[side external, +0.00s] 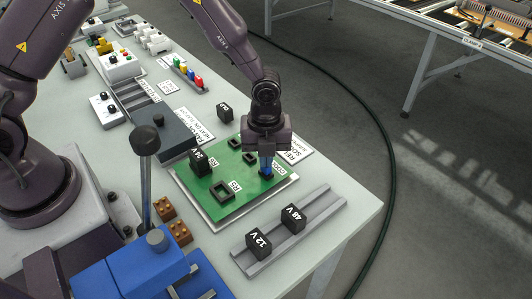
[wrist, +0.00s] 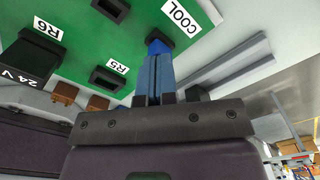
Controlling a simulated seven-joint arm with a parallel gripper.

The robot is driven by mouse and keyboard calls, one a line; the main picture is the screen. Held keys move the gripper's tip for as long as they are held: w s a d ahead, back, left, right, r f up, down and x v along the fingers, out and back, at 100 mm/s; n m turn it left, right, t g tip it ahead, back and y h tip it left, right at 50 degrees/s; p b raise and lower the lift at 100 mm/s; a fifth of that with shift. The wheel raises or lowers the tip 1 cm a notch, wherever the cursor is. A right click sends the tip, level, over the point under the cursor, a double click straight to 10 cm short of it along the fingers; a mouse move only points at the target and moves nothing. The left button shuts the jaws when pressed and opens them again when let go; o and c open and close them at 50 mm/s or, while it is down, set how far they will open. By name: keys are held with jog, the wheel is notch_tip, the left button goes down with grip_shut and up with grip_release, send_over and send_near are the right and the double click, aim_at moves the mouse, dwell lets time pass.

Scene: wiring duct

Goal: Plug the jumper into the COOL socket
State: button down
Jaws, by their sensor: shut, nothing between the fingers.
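The green board (side external: 190,183) carries several black sockets. The COOL label (wrist: 180,15) stands beside one dark socket, and a bright blue piece (wrist: 157,46), which looks like the jumper, sits at that socket's opening. How deep it sits is hidden. My gripper (side external: 266,162) points down over this socket at the board's right corner. In the wrist view its blue-grey fingers (wrist: 154,68) are together, with their tips right at the blue piece. They look shut with nothing between them; whether the tips touch the blue piece I cannot tell.
A black 24 V block (side external: 201,161) stands at R6. The R5 socket (side external: 222,192) looks empty. A grey rail (side external: 318,207) in front holds the 12 V (side external: 258,241) and 48 V (side external: 292,219) blocks. A lever (side external: 147,180) rises at left. The table's right corner is clear.

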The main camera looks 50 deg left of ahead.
notch_tip(320, 180, up, 15)
jog(key=s+a+r+n+t, duration=0.2)
jog(key=s+a+r+n, duration=0.2)
jog(key=s+r+n, duration=0.3)
jog(key=s+a+r+n+t, duration=0.3)
jog(key=s+r+n, duration=0.4)
jog(key=s+n, duration=0.5)
jog(key=a+n, duration=0.1)
jog(key=n, duration=0.5)
jog(key=shift+a+t, duration=0.3)
jog(key=shift+a, duration=0.1)
